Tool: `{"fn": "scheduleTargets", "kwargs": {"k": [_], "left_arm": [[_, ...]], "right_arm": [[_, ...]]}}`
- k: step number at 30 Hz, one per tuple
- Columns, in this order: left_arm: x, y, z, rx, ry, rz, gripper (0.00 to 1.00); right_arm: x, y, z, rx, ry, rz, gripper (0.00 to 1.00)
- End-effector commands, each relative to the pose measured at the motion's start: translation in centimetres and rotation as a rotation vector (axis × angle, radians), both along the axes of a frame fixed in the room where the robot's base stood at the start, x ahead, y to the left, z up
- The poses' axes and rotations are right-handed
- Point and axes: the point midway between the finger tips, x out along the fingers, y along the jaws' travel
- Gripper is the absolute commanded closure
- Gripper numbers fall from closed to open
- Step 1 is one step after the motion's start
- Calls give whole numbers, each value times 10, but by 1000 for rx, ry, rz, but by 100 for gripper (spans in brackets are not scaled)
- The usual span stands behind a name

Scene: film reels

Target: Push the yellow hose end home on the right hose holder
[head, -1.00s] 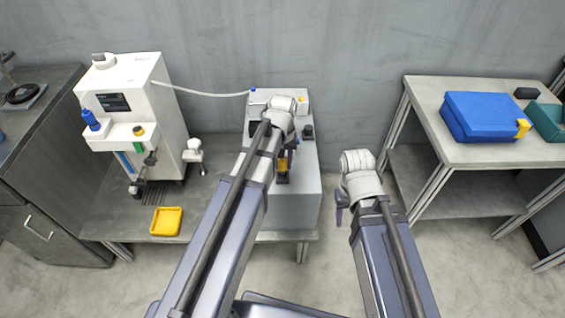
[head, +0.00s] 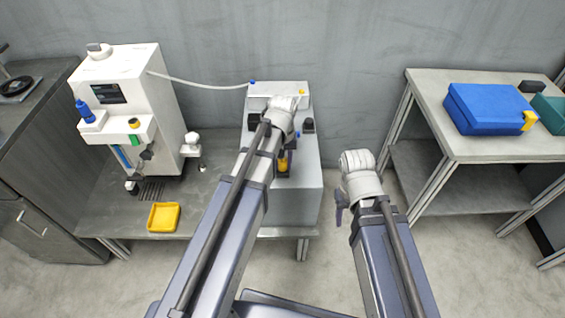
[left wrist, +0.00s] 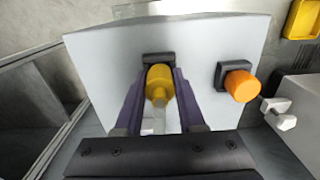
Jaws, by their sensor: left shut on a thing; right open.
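The yellow hose end (left wrist: 158,82) is between the purple fingers of my left gripper (left wrist: 160,95) in the left wrist view. The gripper is shut on it. The hose end lines up with a black hose holder (left wrist: 158,58) on the grey cabinet's face and overlaps it; I cannot tell how far it is seated. In the head view, yellow shows below my left wrist (head: 284,162), and the arm hides most of the holder. My right gripper (head: 340,206) hangs open and empty to the right of the cabinet.
A black mount with an orange knob (left wrist: 240,85) stands beside the held hose end. The grey cabinet (head: 305,205) stands on a low bench with a white machine (head: 130,85) and a yellow tray (head: 164,217). A blue case (head: 488,110) sits on the right table. Floor between is clear.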

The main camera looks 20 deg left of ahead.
Motion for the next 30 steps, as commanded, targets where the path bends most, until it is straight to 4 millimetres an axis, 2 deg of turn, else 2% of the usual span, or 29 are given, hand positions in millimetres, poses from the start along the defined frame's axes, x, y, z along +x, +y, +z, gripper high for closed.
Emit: {"fn": "scheduleTargets", "kwargs": {"k": [1, 2, 10, 11, 22, 30], "left_arm": [[0, 0, -5, 0, 0, 0, 100], [0, 0, -3, 0, 0, 0, 59], [0, 0, -2, 0, 0, 0, 29], [0, 0, -2, 0, 0, 0, 26], [0, 0, 2, 0, 0, 0, 26], [0, 0, 27, 0, 0, 0, 26]], "right_arm": [[0, 0, -5, 0, 0, 0, 48], [0, 0, -3, 0, 0, 0, 48], [0, 0, -2, 0, 0, 0, 48], [0, 0, -2, 0, 0, 0, 48], [0, 0, 2, 0, 0, 0, 48], [0, 0, 27, 0, 0, 0, 48]]}}
